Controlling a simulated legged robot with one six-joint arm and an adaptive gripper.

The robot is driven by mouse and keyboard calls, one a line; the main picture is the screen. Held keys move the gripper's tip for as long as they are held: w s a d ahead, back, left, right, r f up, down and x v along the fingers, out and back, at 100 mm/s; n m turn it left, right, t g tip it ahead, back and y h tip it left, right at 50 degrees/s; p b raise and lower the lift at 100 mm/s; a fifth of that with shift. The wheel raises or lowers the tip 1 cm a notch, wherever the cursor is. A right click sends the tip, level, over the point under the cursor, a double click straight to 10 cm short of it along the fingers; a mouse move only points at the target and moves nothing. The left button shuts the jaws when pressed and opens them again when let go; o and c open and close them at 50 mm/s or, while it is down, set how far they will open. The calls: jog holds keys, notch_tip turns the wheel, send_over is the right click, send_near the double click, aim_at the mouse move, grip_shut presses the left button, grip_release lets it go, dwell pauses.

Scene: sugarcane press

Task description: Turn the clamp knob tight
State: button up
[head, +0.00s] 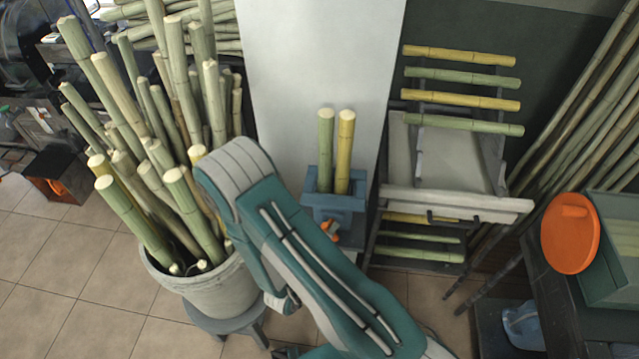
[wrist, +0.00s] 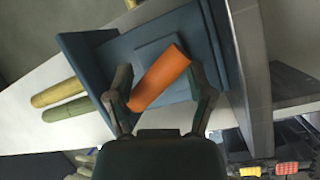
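The orange clamp knob (wrist: 162,76) lies as a slanted bar between the two fingers of my gripper (wrist: 160,82) in the wrist view. The fingers stand wide apart, one on each side; I cannot tell whether they touch the knob's ends. The knob sits in front of the blue clamp (wrist: 92,42). In the head view, the knob (head: 329,231) shows small and orange below the blue clamp body (head: 337,203). Two canes, one green (head: 325,150) and one yellow (head: 344,150), stand upright in the clamp. My arm hides part of this area.
A grey bucket (head: 215,292) full of canes stands on a stool at left. A rack (head: 450,204) with several canes stands behind at right. A round orange object (head: 570,233) and a green tray (head: 615,270) are at far right. Tiled floor (head: 90,260) is open at left.

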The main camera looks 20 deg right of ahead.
jog(key=n+t+h, duration=0.1)
jog(key=n, duration=0.2)
jog(key=shift+n, duration=0.3)
jog(key=shift+s+a+n+t, duration=0.15)
jog(key=shift+a+n+t, duration=0.15)
jog(key=shift+t, duration=0.1)
jog(key=v, duration=1)
jog(key=w+a+r+m+g+y, duration=0.35)
jog(key=w+m+y, duration=0.35)
jog(key=w, duration=0.4)
jog(key=w+a+r+y, duration=0.35)
jog(key=r+y, duration=0.35)
jog(key=r, duration=0.3)
jog(key=s+d+r+g+y, duration=0.2)
jog(key=s+r+y, duration=0.25)
jog(key=r, duration=0.75)
jog(key=s+d+r+g+h, duration=0.1)
jog(key=s+d+r, duration=0.2)
jog(key=s+d, duration=0.1)
jog(key=s+d+r+h, duration=0.1)
jog(key=s+d+r, duration=0.2)
jog(key=s, duration=0.4)
jog(key=shift+s+d+g, duration=0.2)
jog(key=shift+d+g, duration=0.15)
jog(key=shift+d, duration=0.05)
